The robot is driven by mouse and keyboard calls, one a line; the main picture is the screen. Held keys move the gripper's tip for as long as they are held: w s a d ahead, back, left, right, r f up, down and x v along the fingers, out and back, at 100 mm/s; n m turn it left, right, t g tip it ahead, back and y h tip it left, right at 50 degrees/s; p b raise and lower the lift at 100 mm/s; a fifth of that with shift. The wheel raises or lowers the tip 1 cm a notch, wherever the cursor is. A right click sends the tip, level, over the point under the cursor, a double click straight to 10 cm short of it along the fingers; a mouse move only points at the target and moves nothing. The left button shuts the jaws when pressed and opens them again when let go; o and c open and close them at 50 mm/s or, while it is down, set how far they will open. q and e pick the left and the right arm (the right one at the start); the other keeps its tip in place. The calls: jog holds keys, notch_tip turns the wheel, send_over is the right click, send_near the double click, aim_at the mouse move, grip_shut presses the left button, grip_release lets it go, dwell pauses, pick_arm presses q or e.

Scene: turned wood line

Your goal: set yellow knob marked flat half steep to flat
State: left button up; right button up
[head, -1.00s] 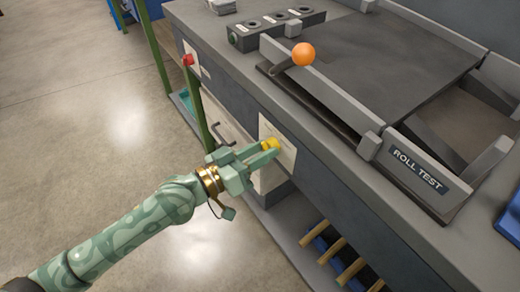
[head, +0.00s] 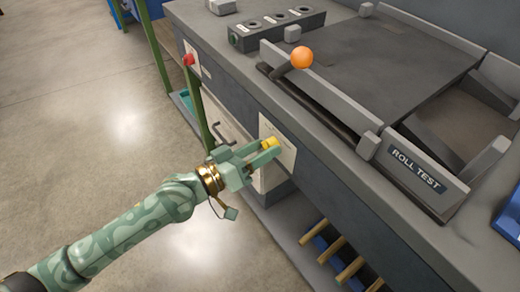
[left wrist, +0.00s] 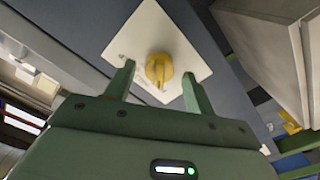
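The yellow knob (head: 268,143) sits on a pale plate (head: 285,155) on the grey bench's front. In the left wrist view, the knob (left wrist: 159,70) has a raised grip bar running roughly up and down the picture. The plate's markings are too small to read, so I cannot tell its setting. My left gripper (head: 264,149) is at the plate, one finger on each side of the knob. In the left wrist view, the fingers (left wrist: 158,86) stand apart, with gaps visible beside the knob. My right gripper is not in view.
A red button (head: 188,60) and a handle (head: 222,134) are on the bench front. A shelf with wooden rods (head: 330,249) lies below.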

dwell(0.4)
pick_arm(q)
jog(key=v, duration=1.6)
jog(key=shift+b, duration=0.3)
jog(key=shift+s+a, duration=0.1)
jog(key=shift+a, duration=0.05)
